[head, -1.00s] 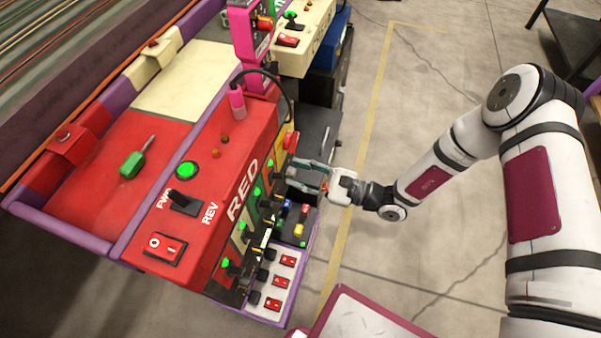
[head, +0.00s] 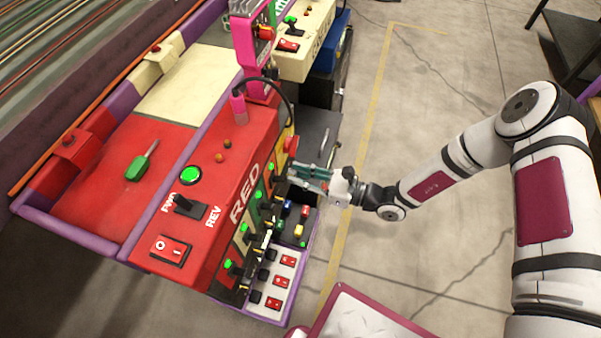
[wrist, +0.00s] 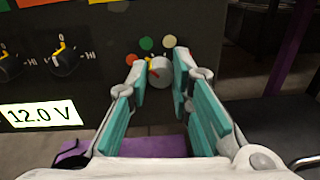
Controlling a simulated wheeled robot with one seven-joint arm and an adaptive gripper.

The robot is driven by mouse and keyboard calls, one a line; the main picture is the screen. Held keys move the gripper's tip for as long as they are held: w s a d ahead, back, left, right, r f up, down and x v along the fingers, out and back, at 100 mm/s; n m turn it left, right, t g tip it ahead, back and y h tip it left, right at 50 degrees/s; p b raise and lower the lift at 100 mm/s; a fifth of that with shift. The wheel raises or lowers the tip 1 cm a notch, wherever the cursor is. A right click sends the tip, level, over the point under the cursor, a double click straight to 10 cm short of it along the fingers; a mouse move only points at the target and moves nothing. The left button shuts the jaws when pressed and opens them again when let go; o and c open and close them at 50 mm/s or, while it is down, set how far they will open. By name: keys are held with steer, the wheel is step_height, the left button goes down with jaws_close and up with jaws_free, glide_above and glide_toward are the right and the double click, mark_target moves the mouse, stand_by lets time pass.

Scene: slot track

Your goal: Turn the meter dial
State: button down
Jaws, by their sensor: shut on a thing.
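In the head view my gripper (head: 299,177) reaches the front face of the red console from the right. The dial is hidden there by the fingers.
Two black knobs with yellow pointers (wrist: 64,52) sit left of the dial, above a lit "12.0 V" display (wrist: 40,114). A purple ledge (wrist: 155,146) lies below. Switch panels (head: 272,290) stand near my gripper. Open floor (head: 400,130) is to the right.

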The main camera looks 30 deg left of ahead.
steer(key=m, duration=1.4)
steer(key=m+g, duration=0.1)
steer(key=m, duration=0.6)
steer(key=shift+w+f+p, duration=0.25)
steer(key=shift+w+p, duration=0.05)
steer(key=shift+p, duration=0.1)
steer(key=shift+m, duration=0.4)
steer(key=c, duration=1.4)
jaws_free()
steer(key=shift+c, duration=0.2)
steer(key=v, duration=1.2)
steer(key=shift+r, duration=0.15)
steer(key=shift+w, duration=0.1)
